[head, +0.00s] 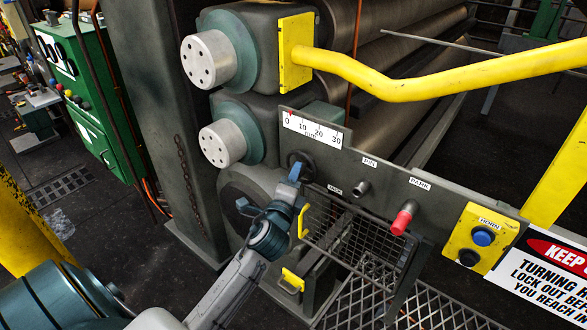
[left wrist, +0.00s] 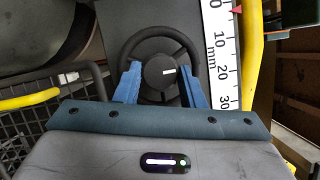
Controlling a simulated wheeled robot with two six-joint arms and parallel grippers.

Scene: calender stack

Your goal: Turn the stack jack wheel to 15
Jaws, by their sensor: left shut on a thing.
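The stack jack wheel (left wrist: 140,46) is a dark round handwheel with a white mark on its hub, seen in the left wrist view. In the head view its dark rim (head: 302,157) shows partly behind my gripper, above the JACK label (head: 335,190). My left gripper (left wrist: 160,70) has its blue fingers on either side of the hub and is shut on the wheel. It also shows in the head view (head: 296,173). The white mm scale (head: 312,131) runs from 0 to 30, with a red pointer (head: 290,114) near 0. My right gripper is not in view.
To the right on the panel are a PIN knob (head: 361,188), a red PARK handle (head: 403,218) and a yellow HORN box (head: 482,237). A wire basket (head: 360,245) hangs below. A yellow rail (head: 430,88) crosses above. Steel rollers (head: 400,60) lie behind.

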